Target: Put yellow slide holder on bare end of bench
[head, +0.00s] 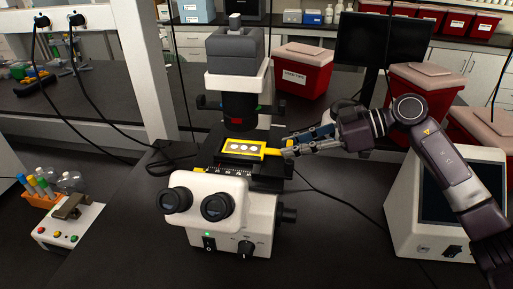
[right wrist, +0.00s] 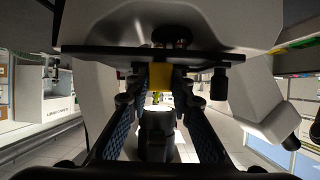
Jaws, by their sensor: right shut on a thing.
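The yellow slide holder (head: 244,149) is a flat frame with a row of white round spots. It is at the microscope stage (head: 215,165), under the dark objective part. My right gripper (head: 287,151) comes in from the right and is shut on the holder's yellow tab at its right end. In the right wrist view the yellow tab (right wrist: 161,76) sits between the two fingertips, below a dark stage plate. I cannot tell whether the holder rests on the stage or is just above it. My left gripper is not in view.
The white microscope (head: 222,205) stands mid-bench. A white device with a screen (head: 440,205) stands right. Red bins (head: 303,75) and cables are behind.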

